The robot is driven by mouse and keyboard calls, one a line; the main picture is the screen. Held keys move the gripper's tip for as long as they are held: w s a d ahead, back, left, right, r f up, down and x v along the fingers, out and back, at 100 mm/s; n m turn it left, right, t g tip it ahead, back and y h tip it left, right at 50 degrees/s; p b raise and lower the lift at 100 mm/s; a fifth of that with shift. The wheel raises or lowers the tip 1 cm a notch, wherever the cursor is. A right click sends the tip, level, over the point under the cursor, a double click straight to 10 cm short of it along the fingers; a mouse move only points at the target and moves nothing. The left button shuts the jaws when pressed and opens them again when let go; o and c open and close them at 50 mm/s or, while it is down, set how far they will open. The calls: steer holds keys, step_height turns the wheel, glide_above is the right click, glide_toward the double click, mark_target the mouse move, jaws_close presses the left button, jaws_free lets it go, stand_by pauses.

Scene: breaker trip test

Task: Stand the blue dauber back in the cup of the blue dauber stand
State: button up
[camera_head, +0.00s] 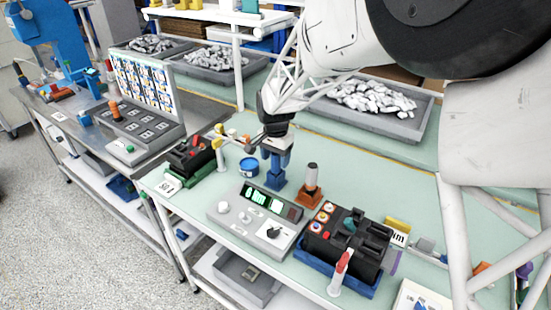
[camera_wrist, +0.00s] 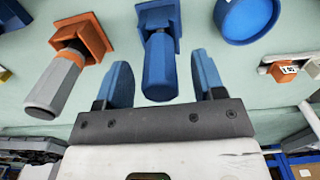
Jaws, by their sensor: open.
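The blue dauber (camera_wrist: 160,68) stands in the blue dauber stand (camera_wrist: 158,14), its lower end at the cup and its free end toward my wrist. It looks upright, much like the grey dauber in the orange stand beside it. My gripper (camera_wrist: 163,82) is open, with one blue finger on each side of the dauber and a visible gap on both sides. In the head view my gripper (camera_head: 277,153) is pointed down just above the blue stand (camera_head: 274,180). There the fingers mostly hide the dauber, and the exact seating in the cup is hidden.
The orange stand (camera_head: 307,198) with its grey dauber (camera_head: 312,174) is close on the right. A round blue tin (camera_head: 249,168) is close on the left. A grey test unit (camera_head: 256,217) lies in front, and a black breaker (camera_head: 348,240) sits in a blue tray at front right.

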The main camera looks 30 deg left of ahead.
steer(key=shift+r, duration=3.6)
steer(key=shift+d, duration=0.1)
steer(key=shift+w+d+r, duration=0.1)
steer(key=shift+d+r, duration=0.1)
steer(key=shift+d, duration=0.1)
steer(key=s+d+r, duration=0.1)
steer(key=d+r, duration=0.3)
steer(key=d, duration=0.7)
steer(key=s+d+r+t, duration=0.1)
steer(key=d+r, duration=0.2)
steer(key=d, duration=0.9)
steer(key=s+d+r, duration=0.1)
steer(key=d+r, duration=0.3)
steer(key=d, duration=0.7)
steer(key=s+d+f+t, duration=0.1)
steer(key=s+d+f, duration=0.1)
steer(key=s+d, duration=1.9)
steer(key=d, duration=0.3)
steer(key=shift+s+d+f+t, duration=0.25)
steer(key=shift+d+t, duration=0.05)
